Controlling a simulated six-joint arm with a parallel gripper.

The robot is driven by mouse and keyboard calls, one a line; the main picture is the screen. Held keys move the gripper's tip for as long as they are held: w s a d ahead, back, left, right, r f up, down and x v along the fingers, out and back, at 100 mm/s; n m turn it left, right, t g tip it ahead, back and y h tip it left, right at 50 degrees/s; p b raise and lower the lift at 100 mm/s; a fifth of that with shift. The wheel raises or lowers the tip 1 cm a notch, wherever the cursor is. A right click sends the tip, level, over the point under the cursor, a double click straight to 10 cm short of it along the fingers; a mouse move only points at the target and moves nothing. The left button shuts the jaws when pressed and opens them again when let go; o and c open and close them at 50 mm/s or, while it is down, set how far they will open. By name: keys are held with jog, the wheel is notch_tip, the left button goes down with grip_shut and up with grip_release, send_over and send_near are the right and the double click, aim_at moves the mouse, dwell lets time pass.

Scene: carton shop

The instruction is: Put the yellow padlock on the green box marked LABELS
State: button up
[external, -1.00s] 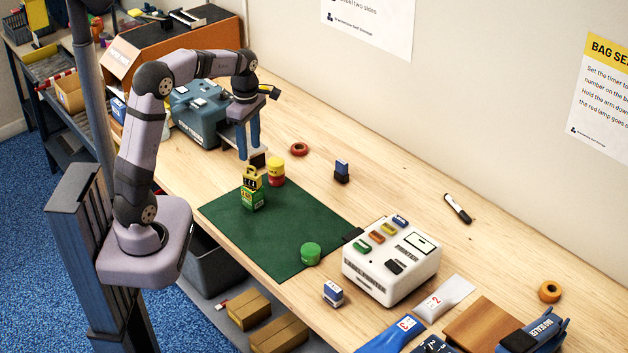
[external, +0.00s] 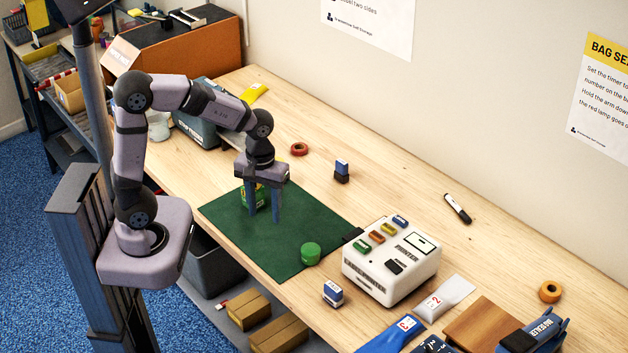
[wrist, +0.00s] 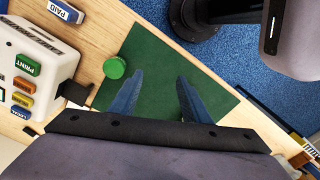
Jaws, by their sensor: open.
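The green box (external: 262,196) stands on the dark green mat (external: 297,225), partly covered by my gripper's fingers in the external view. The yellow padlock cannot be made out now; my gripper covers the space above the box, where it showed earlier. My gripper (external: 264,216) points down in front of the box, fingers apart, with the box showing between and behind them. In the wrist view my open gripper (wrist: 160,76) has only bare mat between its fingertips; the box is out of sight there.
A green round lid or tub (external: 310,253) sits at the mat's front right. A white printer (external: 390,262) with coloured buttons stands right of the mat. A blue stamp (external: 333,293), a dark stamp (external: 342,171) and a red ring (external: 299,149) lie around. The mat's middle is clear.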

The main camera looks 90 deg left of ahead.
jog(key=s+d+f+m, duration=0.2)
jog(key=s+d+m, duration=0.1)
jog(key=d+m, duration=0.4)
jog(key=s+d+f+m, duration=0.3)
jog(key=d+m, duration=0.4)
jog(key=shift+s, duration=0.15)
